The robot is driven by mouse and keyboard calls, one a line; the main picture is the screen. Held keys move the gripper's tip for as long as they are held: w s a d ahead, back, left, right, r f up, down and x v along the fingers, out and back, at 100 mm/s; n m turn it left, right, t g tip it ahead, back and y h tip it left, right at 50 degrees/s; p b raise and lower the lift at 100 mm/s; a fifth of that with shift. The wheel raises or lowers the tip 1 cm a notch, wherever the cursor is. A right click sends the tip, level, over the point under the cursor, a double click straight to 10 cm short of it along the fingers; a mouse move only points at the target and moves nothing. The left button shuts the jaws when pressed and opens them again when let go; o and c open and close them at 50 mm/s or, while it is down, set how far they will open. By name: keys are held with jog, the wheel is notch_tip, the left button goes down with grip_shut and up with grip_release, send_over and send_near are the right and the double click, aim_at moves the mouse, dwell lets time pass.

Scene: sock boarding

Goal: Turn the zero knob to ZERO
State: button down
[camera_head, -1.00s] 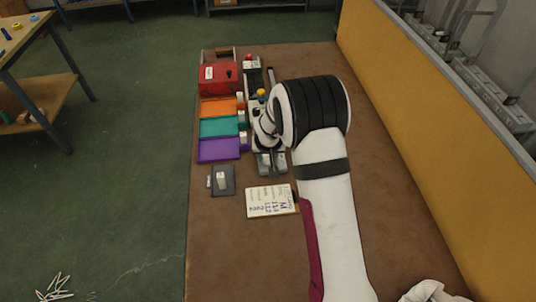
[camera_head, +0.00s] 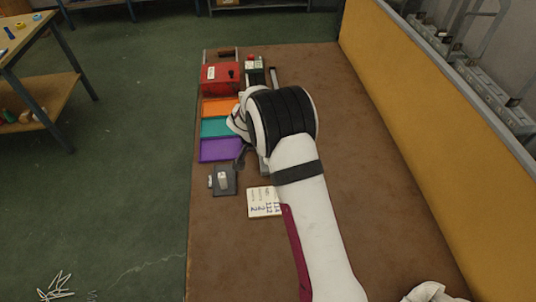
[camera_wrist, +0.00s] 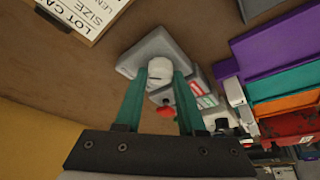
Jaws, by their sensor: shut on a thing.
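In the wrist view, my gripper (camera_wrist: 160,78) has its two teal fingers on either side of a pale round knob (camera_wrist: 159,70), with the tips closed on its sides. The knob stands at the end of a grey device (camera_wrist: 135,62); I take it to be the zero knob, but no ZERO mark is readable. A red part (camera_wrist: 166,111) of the device shows between the fingers, and a panel with red and green labels (camera_wrist: 206,97) lies beside them. In the head view, my arm hides the knob and most of the device.
Orange (camera_head: 218,106), teal (camera_head: 213,128) and purple (camera_head: 216,150) trays line the left side, with a red box (camera_head: 219,78) behind. A dark plate (camera_head: 230,189) and a written card (camera_head: 262,203) lie in front. The brown table is clear on the right.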

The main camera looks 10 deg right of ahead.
dwell(0.4)
jog(key=c, duration=0.5)
grip_release()
jog(key=v, duration=1.5)
jog(key=shift+a+r, duration=0.15)
jog(key=shift+r, duration=0.2)
